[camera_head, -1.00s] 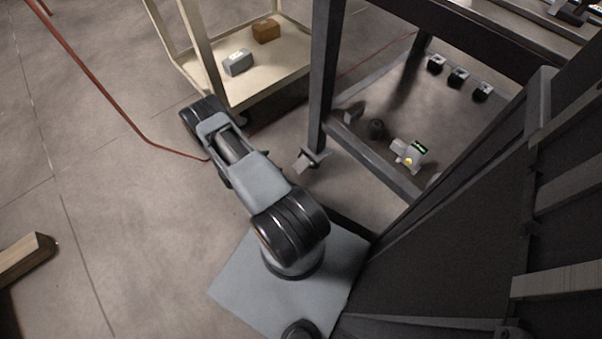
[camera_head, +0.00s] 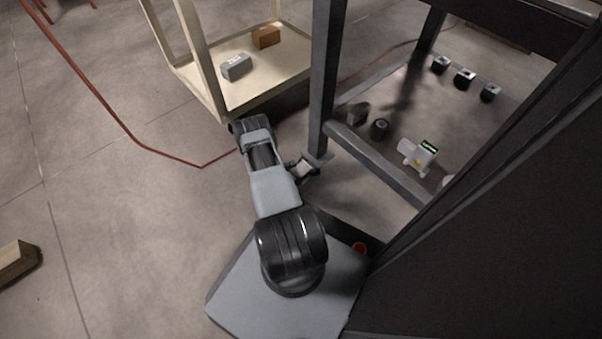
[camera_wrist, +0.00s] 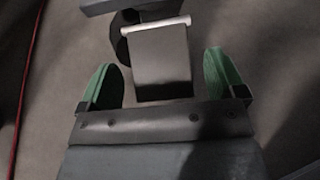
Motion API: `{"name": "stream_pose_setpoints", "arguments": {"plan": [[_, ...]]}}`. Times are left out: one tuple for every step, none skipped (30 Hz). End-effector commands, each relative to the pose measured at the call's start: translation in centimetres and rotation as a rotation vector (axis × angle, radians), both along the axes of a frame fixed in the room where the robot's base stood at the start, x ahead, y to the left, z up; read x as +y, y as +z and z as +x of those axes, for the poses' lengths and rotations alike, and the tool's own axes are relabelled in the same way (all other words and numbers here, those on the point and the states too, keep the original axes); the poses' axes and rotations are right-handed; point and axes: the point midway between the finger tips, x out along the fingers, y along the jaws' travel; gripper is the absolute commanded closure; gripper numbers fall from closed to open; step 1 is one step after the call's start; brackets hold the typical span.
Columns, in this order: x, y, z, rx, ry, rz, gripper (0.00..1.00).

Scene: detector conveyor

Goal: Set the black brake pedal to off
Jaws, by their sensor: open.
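The brake pedal (camera_wrist: 160,62) is a dark, flat plate with a pale bar along its far edge in the wrist view. It projects from a caster at the foot of the dark table leg. In the head view the pedal (camera_head: 305,169) is small and partly covered, so its tilt is unclear. My gripper (camera_wrist: 162,75) has its two green fingers spread apart, one on each side of the pedal, with gaps to both sides. Nothing is held. Whether the gripper body touches the pedal's near edge cannot be told.
The dark table leg (camera_head: 325,85) and lower rail (camera_head: 378,163) stand close to my gripper. A cream cart (camera_head: 215,90) with a grey and a brown block is behind my arm. A red cable (camera_head: 120,120) lies on the floor. Open floor spreads to the left.

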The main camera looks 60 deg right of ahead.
Motion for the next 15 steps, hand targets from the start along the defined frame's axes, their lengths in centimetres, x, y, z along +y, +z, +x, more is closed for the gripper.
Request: {"name": "stream_pose_setpoints", "arguments": {"plan": [[-0.5, -0.5, -0.2, -0.001, -0.001, 0.0, 0.11], [-0.8, -0.6, -0.3, -0.001, -0.001, 0.0, 0.11], [-1.0, -0.6, -0.4, -0.001, -0.003, 0.0, 0.11], [-1.2, -0.7, -0.5, -0.001, -0.003, 0.001, 0.11], [-1.4, -0.7, -0.5, -0.001, -0.001, 0.001, 0.11], [-1.6, -0.8, -0.5, -0.001, 0.0, 0.001, 0.11], [-1.6, -0.8, -0.5, -0.001, 0.0, 0.001, 0.11], [-1.7, -0.8, -0.6, -0.001, 0.0, 0.001, 0.11], [-1.8, -0.8, -0.6, 0.0, 0.0, 0.001, 0.11], [-1.9, -0.8, -0.6, 0.0, 0.0, 0.001, 0.11], [-1.9, -0.8, -0.6, 0.0, 0.0, 0.001, 0.11], [-1.9, -0.8, -0.6, 0.0, 0.0, 0.001, 0.11], [-1.9, -0.8, -0.6, 0.0, 0.0, 0.001, 0.11], [-1.9, -0.8, -0.6, 0.0, 0.0, 0.001, 0.11], [-1.9, -0.8, -0.6, 0.0, 0.0, 0.001, 0.11]]}}
